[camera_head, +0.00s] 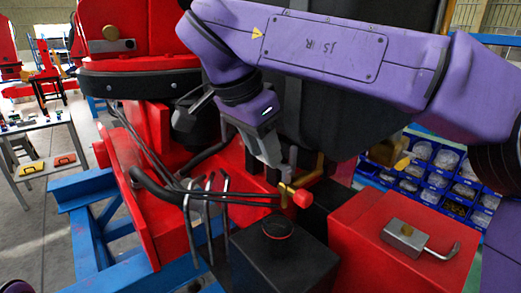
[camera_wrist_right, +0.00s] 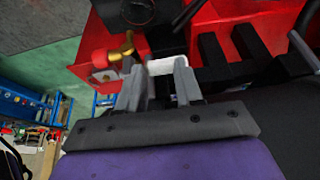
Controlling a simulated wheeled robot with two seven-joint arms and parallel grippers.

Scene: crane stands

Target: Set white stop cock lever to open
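The white stop cock lever (camera_wrist_right: 163,68) shows in the right wrist view as a short white piece at my fingertips. My right gripper (camera_wrist_right: 160,88) has its two grey fingers apart, with a gap between them; the white piece spans the far end of this gap. Whether the fingers touch it is unclear. A brass fitting with a red cap (camera_wrist_right: 108,54) is just left of the fingers. In the head view my right gripper (camera_head: 280,172) points down beside the brass fitting with its red cap (camera_head: 301,198); the white lever is hidden there. My left gripper is not in view.
Black hoses and bent metal levers (camera_head: 207,190) stand left of the gripper. A black box (camera_head: 285,262) and a red box (camera_head: 385,262) with a metal latch (camera_head: 410,238) are in front. Blue parts bins (camera_head: 440,180) are behind at right. Red crane parts crowd the left.

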